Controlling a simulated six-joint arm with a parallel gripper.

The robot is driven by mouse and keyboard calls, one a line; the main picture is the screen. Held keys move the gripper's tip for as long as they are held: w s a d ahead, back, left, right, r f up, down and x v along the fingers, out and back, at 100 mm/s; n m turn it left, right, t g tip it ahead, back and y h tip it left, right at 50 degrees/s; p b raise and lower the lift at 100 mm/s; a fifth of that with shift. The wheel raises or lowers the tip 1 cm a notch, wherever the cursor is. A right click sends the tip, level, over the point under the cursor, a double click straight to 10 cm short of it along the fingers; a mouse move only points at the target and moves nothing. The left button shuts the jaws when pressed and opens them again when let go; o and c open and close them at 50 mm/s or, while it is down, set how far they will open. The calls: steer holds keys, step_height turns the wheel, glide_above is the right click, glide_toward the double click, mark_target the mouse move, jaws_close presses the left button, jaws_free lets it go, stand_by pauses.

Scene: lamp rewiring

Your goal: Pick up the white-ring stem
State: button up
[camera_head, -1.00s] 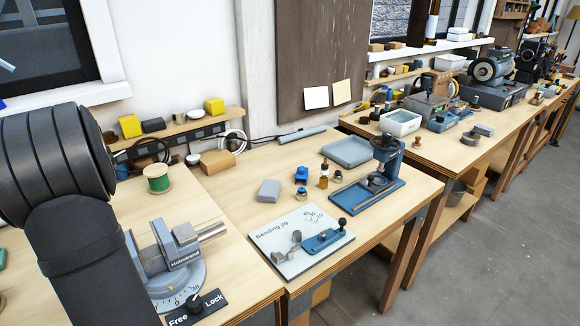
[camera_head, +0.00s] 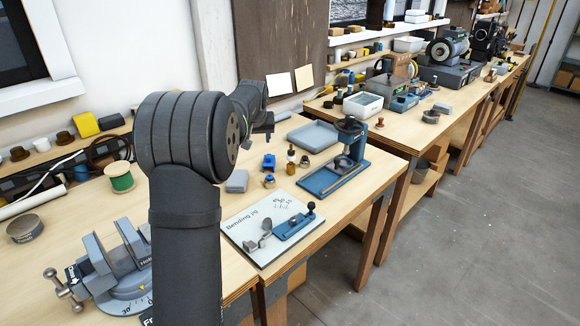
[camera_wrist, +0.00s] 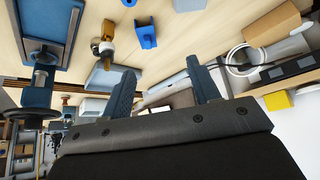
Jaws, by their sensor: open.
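I cannot pick out the white-ring stem for certain. In the wrist view a small amber piece with a dark and pale ring (camera_wrist: 103,46) stands on the bench, beyond the left finger; I cannot tell whether it is the stem. In the head view an amber bottle-like piece (camera_head: 291,160) and a small brown ringed piece (camera_head: 269,181) stand near a blue block (camera_head: 269,163). My gripper (camera_wrist: 162,66) is open, with its two blue fingers apart and nothing between them. In the head view my arm hides part of the bench.
The bending jig board (camera_head: 240,222) lies at the bench front. A blue press (camera_head: 318,184) stands right of the small pieces, and a grey tray (camera_head: 314,136) lies behind them. A green spool (camera_head: 120,177) and a vise (camera_head: 110,262) are on the left. The floor at right is clear.

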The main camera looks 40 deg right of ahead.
mark_target(291, 159)
steer(key=s+d+m, duration=0.1)
steer(key=s+d, duration=0.6)
steer(key=d, duration=0.1)
steer(key=shift+h, duration=0.4)
steer(key=x, duration=1.1)
steer(key=s+x, duration=0.1)
steer(key=x, duration=0.5)
steer(key=shift+a+f, duration=0.1)
steer(key=shift+f, duration=0.35)
steer(key=shift+r, duration=0.1)
jaws_close()
